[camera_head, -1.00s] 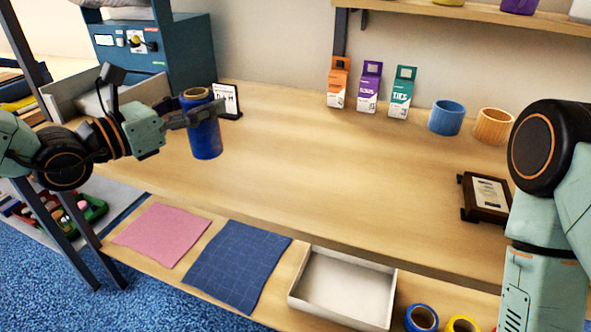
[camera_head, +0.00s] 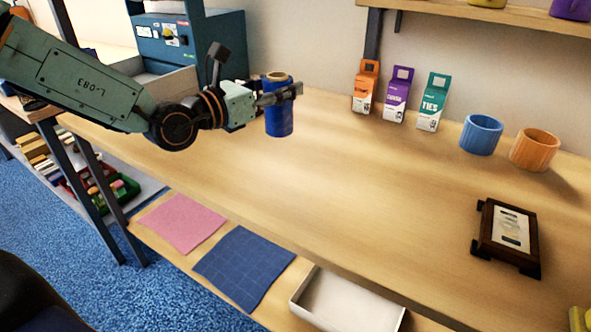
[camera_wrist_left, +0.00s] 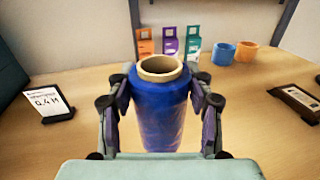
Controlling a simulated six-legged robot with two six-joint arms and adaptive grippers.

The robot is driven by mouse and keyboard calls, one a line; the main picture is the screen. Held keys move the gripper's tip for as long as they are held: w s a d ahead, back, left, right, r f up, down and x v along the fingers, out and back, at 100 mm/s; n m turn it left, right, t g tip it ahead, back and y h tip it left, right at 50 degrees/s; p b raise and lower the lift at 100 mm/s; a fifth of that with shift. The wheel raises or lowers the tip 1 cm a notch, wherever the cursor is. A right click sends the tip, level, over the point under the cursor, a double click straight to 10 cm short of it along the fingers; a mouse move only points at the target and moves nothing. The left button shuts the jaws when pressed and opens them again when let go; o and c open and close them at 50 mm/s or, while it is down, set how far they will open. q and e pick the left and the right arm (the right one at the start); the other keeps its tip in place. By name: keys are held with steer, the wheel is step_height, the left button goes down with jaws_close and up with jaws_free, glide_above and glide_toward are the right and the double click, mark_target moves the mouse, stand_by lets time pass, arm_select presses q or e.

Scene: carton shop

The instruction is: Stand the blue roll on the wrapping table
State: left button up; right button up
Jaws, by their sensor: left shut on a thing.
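The blue roll (camera_head: 278,112) is upright, with a tan core showing at its top. My left gripper (camera_head: 280,94) is shut around its upper part, coming in from the left. In the left wrist view the roll (camera_wrist_left: 160,112) stands between the two fingers of the gripper (camera_wrist_left: 163,105). The wrapping table (camera_head: 330,190) is a wide light-wood top beneath and around the roll. I cannot tell whether the roll's lower end touches the table. My right gripper is not in view.
Orange, purple and teal cartons (camera_head: 396,95) stand at the back. A blue cup (camera_head: 481,135) and an orange cup (camera_head: 535,150) are right of them. A dark picture frame (camera_head: 507,238) lies at the right. The middle of the tabletop is clear. A teal machine (camera_head: 190,45) stands at the back left.

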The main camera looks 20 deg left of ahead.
mark_target(278, 136)
arm_select(q)
steer(key=f, duration=0.1)
steer(key=s+f+b, duration=0.1)
steer(key=shift+a+f, duration=0.3)
steer(key=shift+f, duration=0.05)
steer(key=f, duration=0.2)
steer(key=f+b, duration=0.1)
steer(key=shift+w+d+f, duration=0.3)
steer(key=shift+w+d, duration=0.05)
steer(key=shift+a+f, duration=0.2)
steer(key=shift+f, duration=0.05)
steer(key=f, duration=0.1)
steer(key=f+b, duration=0.1)
steer(key=shift+s+f, duration=0.35)
steer(key=shift+f, duration=0.05)
steer(key=shift+w+d+f+b, duration=0.15)
steer(key=shift+f+b, duration=0.1)
steer(key=shift+b, duration=0.05)
steer(key=shift+w+f, duration=0.1)
steer(key=shift+w, duration=0.15)
steer(key=shift+s+f, duration=0.1)
steer(key=shift+s, duration=0.2)
steer(key=o, duration=1.3)
steer(key=shift+w+f, duration=0.1)
steer(key=shift+w, duration=0.15)
steer(key=shift+o, duration=0.2)
steer(key=shift+s, duration=0.15)
